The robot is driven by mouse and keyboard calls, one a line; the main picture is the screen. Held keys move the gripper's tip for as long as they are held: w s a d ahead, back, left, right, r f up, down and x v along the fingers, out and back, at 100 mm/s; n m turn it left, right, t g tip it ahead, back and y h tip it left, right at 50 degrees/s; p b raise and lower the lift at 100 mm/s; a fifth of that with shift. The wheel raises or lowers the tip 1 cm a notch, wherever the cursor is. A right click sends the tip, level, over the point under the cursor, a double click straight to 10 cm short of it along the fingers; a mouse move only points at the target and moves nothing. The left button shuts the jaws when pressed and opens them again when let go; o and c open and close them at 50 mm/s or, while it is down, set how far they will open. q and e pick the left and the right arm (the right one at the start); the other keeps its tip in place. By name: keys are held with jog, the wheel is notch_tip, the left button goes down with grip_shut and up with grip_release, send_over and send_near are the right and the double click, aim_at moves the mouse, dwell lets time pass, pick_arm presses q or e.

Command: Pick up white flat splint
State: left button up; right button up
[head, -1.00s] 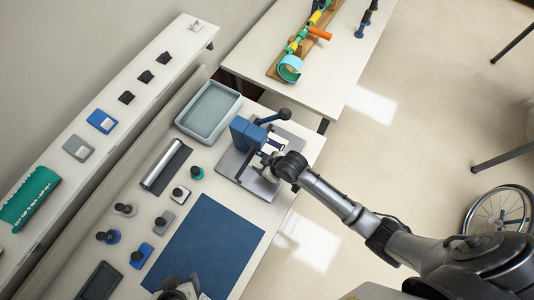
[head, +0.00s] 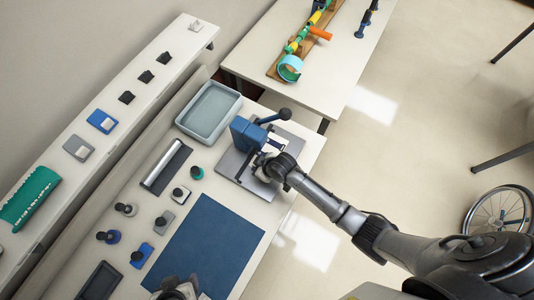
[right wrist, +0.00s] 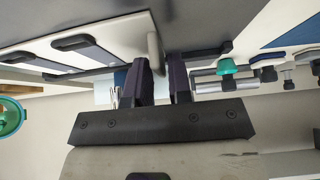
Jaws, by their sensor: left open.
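My left gripper (head: 178,290) shows at the bottom edge of the head view, open, beside the front of the blue mat; its tips are partly cut off. My right arm reaches in from the right to a blue press with a lever (head: 248,133) on a grey base plate (head: 230,163). The right gripper (head: 266,166) is over that plate and covers part of it. Its two dark fingers (right wrist: 164,85) show in the right wrist view with a narrow gap, near a pale post (right wrist: 155,48). White flat pieces with dark handles (right wrist: 85,47) lie close by; I cannot tell which is the splint.
A grey tray (head: 209,111) stands behind the press. The blue mat (head: 205,245) lies in front, clear on top. A silver roller (head: 165,165) and several knobbed blocks (head: 165,221) line the left. A second table (head: 330,75) holds a coloured track.

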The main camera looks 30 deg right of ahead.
grip_shut()
jog(key=shift+r, duration=0.15)
